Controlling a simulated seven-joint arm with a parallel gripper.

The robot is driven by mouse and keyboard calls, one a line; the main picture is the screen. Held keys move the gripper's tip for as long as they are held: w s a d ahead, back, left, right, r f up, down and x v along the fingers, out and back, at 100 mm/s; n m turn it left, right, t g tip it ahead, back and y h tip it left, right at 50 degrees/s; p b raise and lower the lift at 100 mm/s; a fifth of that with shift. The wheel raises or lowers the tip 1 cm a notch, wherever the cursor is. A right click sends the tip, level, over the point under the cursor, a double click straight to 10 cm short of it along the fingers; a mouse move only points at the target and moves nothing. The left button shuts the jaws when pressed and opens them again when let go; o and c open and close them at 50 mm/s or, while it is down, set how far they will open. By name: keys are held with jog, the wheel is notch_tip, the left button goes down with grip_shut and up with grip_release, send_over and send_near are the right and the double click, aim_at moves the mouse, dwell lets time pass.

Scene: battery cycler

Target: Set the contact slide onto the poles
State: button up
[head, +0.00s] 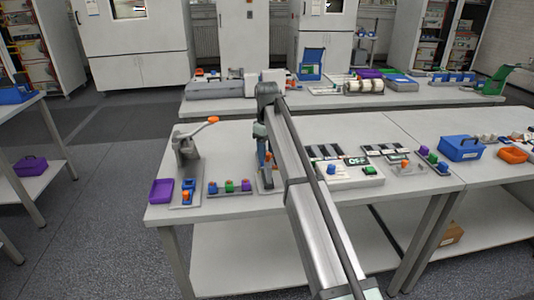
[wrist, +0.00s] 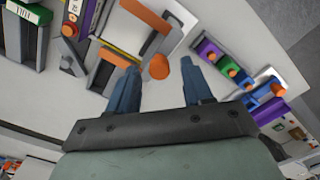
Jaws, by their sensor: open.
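My gripper (head: 266,160) points down over the near workbench, just right of the block row; my arm partly hides what is below it. In the wrist view my gripper (wrist: 160,75) is open, its two blue fingers apart. An orange rounded knob (wrist: 159,67) shows between the fingertips, with nothing visibly clamped. It seems to belong to a pale plate with an orange bar (wrist: 148,17) and grey parts, perhaps the contact slide's station.
A lever press (head: 186,152) with an orange handle and a purple tray (head: 161,190) stand left. A row of coloured blocks (head: 230,187) lies between the press and my gripper. Right of my arm are a white battery panel (head: 350,172) and a blue box (head: 461,148).

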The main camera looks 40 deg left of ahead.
jog(key=shift+f, duration=0.7)
grip_shut()
dwell(0.3)
